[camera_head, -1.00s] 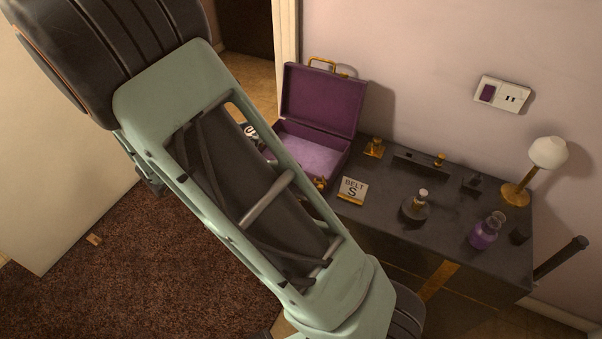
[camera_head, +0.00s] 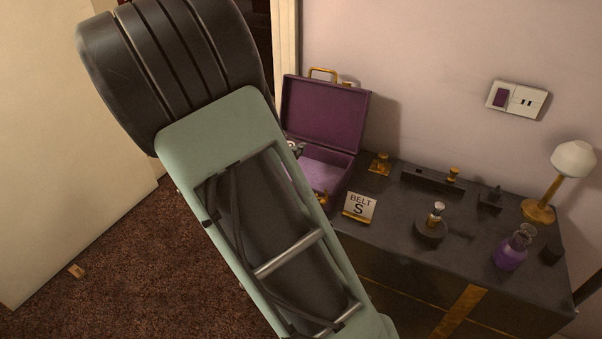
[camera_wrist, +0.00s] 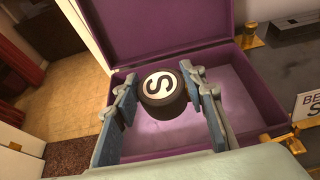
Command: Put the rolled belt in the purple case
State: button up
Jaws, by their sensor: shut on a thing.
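The rolled belt (camera_wrist: 163,94) is a black coil with a white round face marked with a black S. My gripper (camera_wrist: 161,82) is shut on it, one finger on each side. In the wrist view they appear in front of the open purple case (camera_wrist: 248,128), over its pale lilac lining. I cannot tell how high the belt is above the case floor. In the head view the purple case (camera_head: 322,165) stands at the left end of the dark cabinet, lid up. My arm hides its left part; a bit of the belt's white face (camera_head: 293,147) shows beside the arm.
A brass fitting (camera_head: 381,162), a dark bottle (camera_head: 433,222), a purple flask (camera_head: 512,248) and a lamp (camera_head: 556,182) stand on the dark cabinet (camera_head: 400,190). The wall is close behind the raised lid.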

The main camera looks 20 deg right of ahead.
jog(key=d+f, duration=0.1)
jog(key=d+f+b, duration=0.1)
jog(key=f, duration=0.2)
jog(key=shift+w+d, duration=0.3)
jog(key=shift+d, duration=0.1)
jog(key=f, duration=0.1)
jog(key=d+f+b, duration=0.1)
jog(key=f+b, duration=0.1)
jog(key=shift+w+d+f, duration=0.15)
jog(key=shift+d+f, duration=0.1)
jog(key=shift+f, duration=0.55)
jog(key=shift+b, duration=0.3)
jog(key=shift+f, duration=0.2)
jog(key=o, duration=1.2)
jog(key=shift+o, duration=0.2)
